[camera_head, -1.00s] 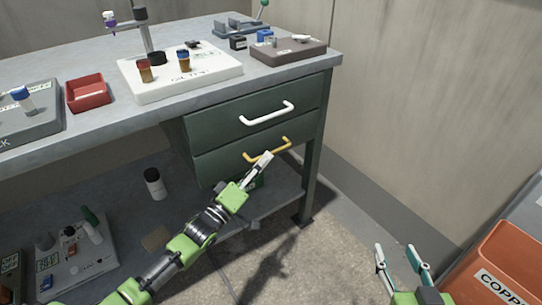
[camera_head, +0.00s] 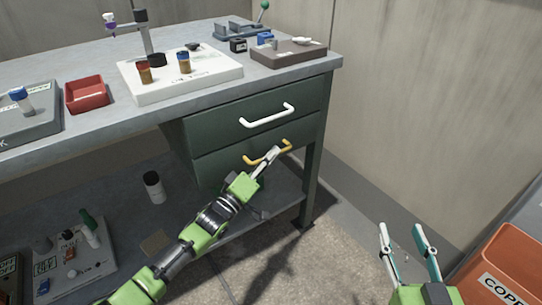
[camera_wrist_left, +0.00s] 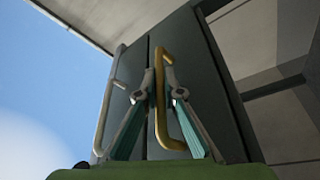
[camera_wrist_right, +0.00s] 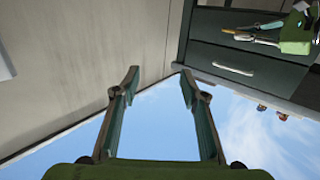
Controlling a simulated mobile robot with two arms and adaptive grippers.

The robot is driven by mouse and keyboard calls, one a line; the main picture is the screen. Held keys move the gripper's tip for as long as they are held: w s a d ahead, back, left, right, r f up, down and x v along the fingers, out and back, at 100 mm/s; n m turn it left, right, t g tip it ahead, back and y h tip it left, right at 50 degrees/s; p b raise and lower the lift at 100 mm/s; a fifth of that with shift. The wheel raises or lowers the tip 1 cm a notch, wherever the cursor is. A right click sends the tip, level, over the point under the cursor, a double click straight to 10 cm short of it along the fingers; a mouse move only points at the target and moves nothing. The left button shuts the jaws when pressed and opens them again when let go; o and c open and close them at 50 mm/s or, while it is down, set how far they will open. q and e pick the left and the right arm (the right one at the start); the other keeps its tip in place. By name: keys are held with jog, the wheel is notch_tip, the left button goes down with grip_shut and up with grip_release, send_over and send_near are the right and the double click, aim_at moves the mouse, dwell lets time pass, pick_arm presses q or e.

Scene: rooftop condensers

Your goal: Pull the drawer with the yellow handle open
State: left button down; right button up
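The yellow handle (camera_head: 252,160) is on the lower drawer (camera_head: 215,167) of the dark green cabinet under the bench. The drawer front looks flush with the cabinet. My left gripper (camera_head: 276,152) reaches the handle's right half from below. In the left wrist view, the yellow handle (camera_wrist_left: 160,110) runs between the two fingertips of my left gripper (camera_wrist_left: 158,68), which are close against both sides of the bar. Exact contact is hard to see. My right gripper (camera_head: 399,227) is open and empty, low at the right; it also shows in its wrist view (camera_wrist_right: 158,72).
The upper drawer has a white handle (camera_head: 267,117) just above. The bench top (camera_head: 100,130) carries a white board (camera_head: 205,80), a red bin (camera_head: 87,94) and a brown tray (camera_head: 290,55). An orange bin (camera_head: 495,265) stands at lower right. Floor before the drawers looks clear.

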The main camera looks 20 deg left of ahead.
jog(key=s+d+f+g+h+p, duration=0.25)
jog(key=s+f+g, duration=0.3)
jog(key=f, duration=0.55)
jog(key=s+d+f+g+h+p, duration=0.1)
jog(key=s+d+f+g+p, duration=0.2)
jog(key=s, duration=0.4)
jog(key=s+d+f+g+p, duration=0.2)
jog(key=s+g, duration=0.3)
jog(key=s, duration=0.1)
pick_arm(q)
jog(key=s+d+p, duration=0.2)
jog(key=s+d, duration=1.3)
jog(key=d, duration=0.5)
jog(key=shift+s, duration=0.3)
pick_arm(e)
jog(key=s+x, duration=0.1)
jog(key=x, duration=0.8)
jog(key=shift+s+f+m, duration=0.3)
jog(key=shift+a+g, duration=0.1)
jog(key=shift+g, duration=0.15)
pick_arm(q)
jog(key=c, duration=2.2)
grip_release()
jog(key=shift+a, duration=0.1)
jog(key=shift+o, duration=0.2)
